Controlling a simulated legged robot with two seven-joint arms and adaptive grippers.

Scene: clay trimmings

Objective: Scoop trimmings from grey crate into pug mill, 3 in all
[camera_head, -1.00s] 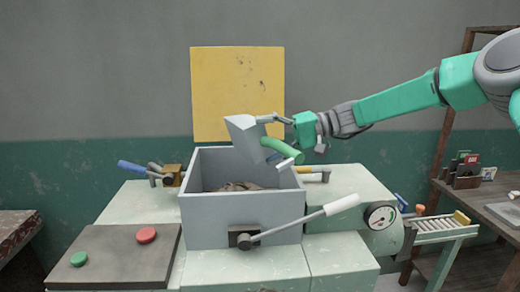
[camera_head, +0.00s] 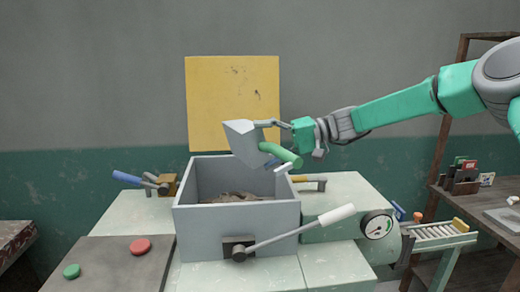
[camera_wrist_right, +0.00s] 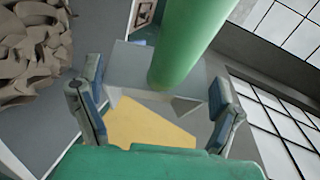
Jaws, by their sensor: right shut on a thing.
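My right gripper (camera_head: 288,140) is shut on the green handle (camera_head: 281,154) of a grey scoop (camera_head: 242,142). The scoop is tilted and held above the open grey box of the pug mill (camera_head: 237,222). Brown clay trimmings (camera_head: 235,197) lie in that box. In the right wrist view the green handle (camera_wrist_right: 190,40) runs between the fingers, and clay pieces (camera_wrist_right: 32,52) show at the left. I cannot tell whether the scoop holds any clay. I cannot make out a separate grey crate. My left gripper is not in view.
A yellow panel (camera_head: 232,100) stands upright behind the box. A white-handled lever (camera_head: 300,232) crosses its front. Green (camera_head: 72,271) and red (camera_head: 140,246) buttons sit at the left. A gauge (camera_head: 377,226) and roller track (camera_head: 440,234) are at the right, before a shelf (camera_head: 447,150).

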